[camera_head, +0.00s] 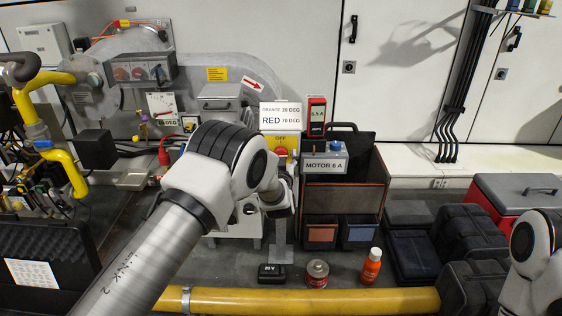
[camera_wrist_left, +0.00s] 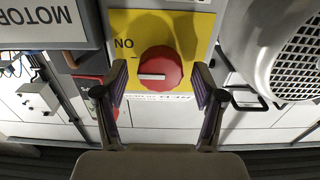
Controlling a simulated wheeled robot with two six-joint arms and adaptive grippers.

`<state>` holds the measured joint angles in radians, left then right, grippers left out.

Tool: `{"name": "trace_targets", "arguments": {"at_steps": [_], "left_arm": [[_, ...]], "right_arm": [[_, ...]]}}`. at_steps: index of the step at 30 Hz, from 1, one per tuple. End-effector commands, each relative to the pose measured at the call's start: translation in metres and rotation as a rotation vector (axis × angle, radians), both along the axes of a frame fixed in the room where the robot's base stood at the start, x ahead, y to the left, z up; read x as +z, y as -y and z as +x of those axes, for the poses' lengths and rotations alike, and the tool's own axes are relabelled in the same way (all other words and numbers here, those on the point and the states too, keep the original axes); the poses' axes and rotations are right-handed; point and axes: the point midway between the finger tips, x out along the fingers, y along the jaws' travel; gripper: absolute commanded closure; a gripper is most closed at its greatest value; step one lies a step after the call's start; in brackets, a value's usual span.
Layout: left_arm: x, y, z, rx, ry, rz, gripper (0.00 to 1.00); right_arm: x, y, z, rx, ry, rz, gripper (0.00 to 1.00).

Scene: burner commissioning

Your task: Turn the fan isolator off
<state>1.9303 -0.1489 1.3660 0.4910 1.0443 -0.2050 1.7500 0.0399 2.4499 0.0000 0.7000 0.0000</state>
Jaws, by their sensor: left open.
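The fan isolator is a round red knob (camera_wrist_left: 160,69) on a yellow plate (camera_wrist_left: 185,28) in the left wrist view. Its white pointer bar lies across the picture, toward the side lettered ON, which appears upside down. In the head view the red knob (camera_head: 281,152) and the yellow plate marked OFF (camera_head: 280,139) show just above my left wrist. My left gripper (camera_wrist_left: 159,100) is open, with one finger on each side of the knob in the picture; contact cannot be told. In the head view its fingers are mostly hidden by my left arm. My right gripper is out of view.
A MOTOR 6 A box (camera_head: 325,163) stands right of the isolator, with a red meter (camera_head: 316,115) above it. A yellow pipe (camera_head: 330,300) crosses the front, near a red can (camera_head: 317,273) and orange bottle (camera_head: 371,267).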

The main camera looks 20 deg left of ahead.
Motion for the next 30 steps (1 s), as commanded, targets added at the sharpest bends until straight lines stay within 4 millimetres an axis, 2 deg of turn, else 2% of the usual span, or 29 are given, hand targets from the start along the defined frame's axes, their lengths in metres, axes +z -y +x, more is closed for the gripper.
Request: {"name": "trace_targets", "arguments": {"at_steps": [7,8,12,13,23,30], "left_arm": [[0.0003,-0.0008,0.0036,-0.001,-0.001,0.001,0.3],[0.0003,-0.0008,0.0035,-0.001,-0.001,0.001,0.34],[0.0002,-0.0008,0.0034,-0.001,-0.001,0.001,0.84],[0.0002,-0.0008,0.0034,-0.001,-0.001,0.001,0.9],[0.0005,-0.0008,0.0033,-0.001,0.003,-0.015,0.9],[0.001,-0.0012,0.0031,-0.001,0.028,-0.1,0.9]], "right_arm": [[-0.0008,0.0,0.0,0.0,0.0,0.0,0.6],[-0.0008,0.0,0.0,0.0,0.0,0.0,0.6],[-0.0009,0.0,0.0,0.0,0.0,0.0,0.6],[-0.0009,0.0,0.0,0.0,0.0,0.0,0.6],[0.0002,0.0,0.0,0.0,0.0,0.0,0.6],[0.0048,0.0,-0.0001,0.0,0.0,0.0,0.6]]}}
